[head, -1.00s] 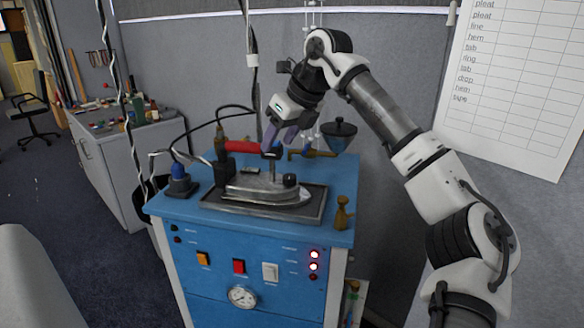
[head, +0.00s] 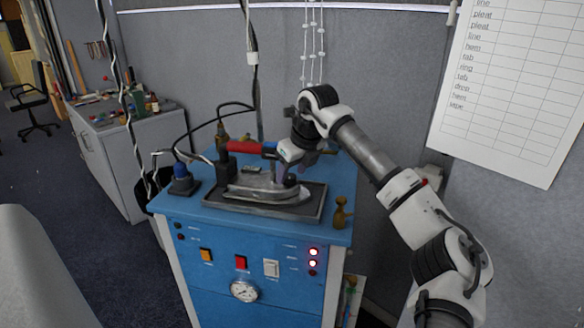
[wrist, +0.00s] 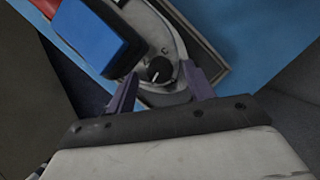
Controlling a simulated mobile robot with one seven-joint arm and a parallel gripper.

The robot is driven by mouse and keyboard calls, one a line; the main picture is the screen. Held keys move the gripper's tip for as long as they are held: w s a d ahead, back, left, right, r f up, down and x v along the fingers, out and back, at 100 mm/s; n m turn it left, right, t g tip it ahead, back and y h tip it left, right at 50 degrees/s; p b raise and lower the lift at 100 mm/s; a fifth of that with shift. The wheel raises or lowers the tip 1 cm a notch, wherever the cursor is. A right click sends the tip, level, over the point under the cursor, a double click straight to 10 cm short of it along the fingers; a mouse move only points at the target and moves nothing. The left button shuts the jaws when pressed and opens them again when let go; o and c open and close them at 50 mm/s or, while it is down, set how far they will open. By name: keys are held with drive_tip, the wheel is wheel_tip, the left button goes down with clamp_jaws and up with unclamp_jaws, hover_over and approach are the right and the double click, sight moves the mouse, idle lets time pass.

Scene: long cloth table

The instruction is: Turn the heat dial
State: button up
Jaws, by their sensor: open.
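The heat dial is a round black knob (wrist: 157,71) with a pale mark, on the front of the grey iron (head: 255,187). It also shows in the head view (head: 290,180). The iron lies on a dark tray and has a red and blue handle (head: 248,147). In the wrist view the blue handle end (wrist: 95,35) is at upper left, close to the dial. My gripper (wrist: 160,74) is open and empty, with its two purple fingers appearing on either side of the dial. Whether they touch it or are still above it cannot be told. In the head view the fingers are mostly hidden.
The iron stands on a blue cabinet (head: 182,209) with switches, lit red lamps and a gauge (head: 244,291). A small brown figure-like object (head: 340,213) stands at the right front corner. A blue-topped item (head: 184,181) is at left. Cables hang behind.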

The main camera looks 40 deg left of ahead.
drive_tip(key=shift+a+f, duration=0.15)
drive_tip(key=shift+f, duration=0.25)
drive_tip(key=shift+c, duration=0.4)
drive_tip(key=c, duration=0.9)
drive_tip(key=shift+f+m+t+b, duration=0.15)
drive_tip(key=shift+m+t+b, duration=0.25)
drive_tip(key=shift+m+b, duration=0.75)
drive_tip(key=shift+s+r+m+t+h+b, duration=0.2)
drive_tip(key=shift+m+t+h+b, duration=0.25)
drive_tip(key=shift+m+b, duration=0.6)
drive_tip(key=o, duration=1)
drive_tip(key=b+v, duration=0.2)
drive_tip(key=v, duration=1.1)
drive_tip(key=shift+r+b, duration=0.35)
drive_tip(key=shift+r, duration=0.05)
